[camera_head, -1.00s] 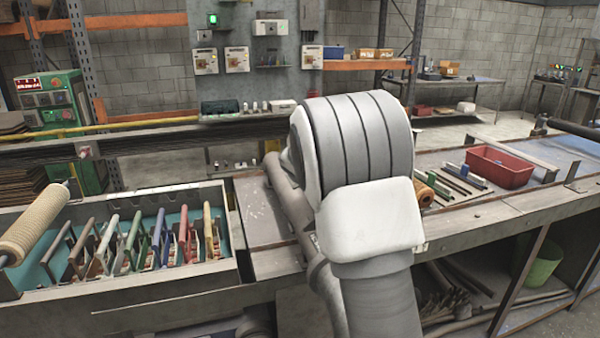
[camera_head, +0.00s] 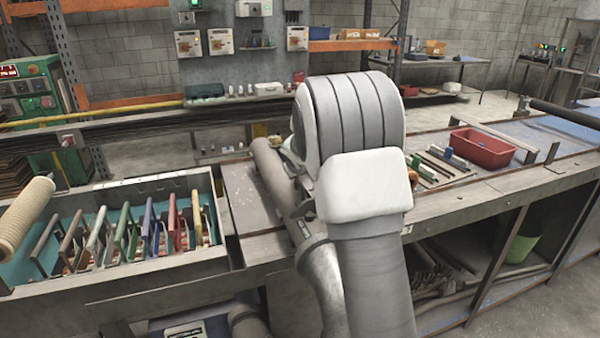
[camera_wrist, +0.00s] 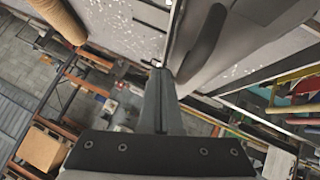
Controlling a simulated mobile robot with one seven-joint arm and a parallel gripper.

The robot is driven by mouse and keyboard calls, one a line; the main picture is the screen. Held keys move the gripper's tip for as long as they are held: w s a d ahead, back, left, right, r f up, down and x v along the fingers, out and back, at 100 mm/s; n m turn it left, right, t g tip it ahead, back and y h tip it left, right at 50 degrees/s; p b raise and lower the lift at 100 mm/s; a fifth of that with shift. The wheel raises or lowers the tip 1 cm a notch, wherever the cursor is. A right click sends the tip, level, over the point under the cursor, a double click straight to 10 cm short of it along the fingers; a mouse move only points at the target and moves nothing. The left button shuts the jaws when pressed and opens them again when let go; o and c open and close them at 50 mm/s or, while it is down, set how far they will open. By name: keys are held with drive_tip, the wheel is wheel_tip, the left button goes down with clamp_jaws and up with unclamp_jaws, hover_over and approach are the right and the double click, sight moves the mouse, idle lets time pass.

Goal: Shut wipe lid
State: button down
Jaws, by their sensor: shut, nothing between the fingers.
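I cannot make out a wipe container or its lid for certain in either view. My gripper (camera_wrist: 160,75) shows in the wrist view with its fingers together and nothing between them. A dark grey panel-like piece (camera_wrist: 245,35) with a black elongated part lies just right of the fingertips; I cannot tell what it is or whether the fingers touch it. In the head view my own arm fills the middle and hides my gripper and part of the bench behind it.
A tray (camera_head: 110,283) of several coloured-handled frames stands left, with a beige mesh roll (camera_head: 25,215) at its edge. A red bin (camera_head: 480,149) sits on the bench at right. A green bucket (camera_head: 522,238) is below. A brown cylinder (camera_wrist: 58,20) shows in the wrist view.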

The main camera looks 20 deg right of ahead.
wheel_tip(320, 180, up, 4)
drive_tip(key=p, duration=0.2)
drive_tip(key=shift+a+r+p, duration=0.1)
drive_tip(key=shift+r+p, duration=0.05)
drive_tip(key=shift+p, duration=0.2)
drive_tip(key=s+a+r+g, duration=0.15)
drive_tip(key=s+r, duration=0.25)
drive_tip(key=s, duration=0.4)
drive_tip(key=s+a+r+m+y, duration=0.1)
drive_tip(key=s+a+r, duration=0.15)
drive_tip(key=s, duration=0.55)
drive_tip(key=s+a+r, duration=0.2)
drive_tip(key=s+r, duration=0.2)
drive_tip(key=s, duration=0.4)
drive_tip(key=s+a+f+g+y, duration=0.1)
drive_tip(key=s+a+f, duration=0.1)
drive_tip(key=s, duration=0.7)
drive_tip(key=s+a+f+g+y, duration=0.1)
drive_tip(key=s+a, duration=0.3)
drive_tip(key=s, duration=0.6)
drive_tip(key=shift+s+a+f+m, duration=0.15)
drive_tip(key=shift+s+f+m, duration=0.2)
drive_tip(key=shift+f, duration=0.4)
drive_tip(key=shift+w, duration=0.1)
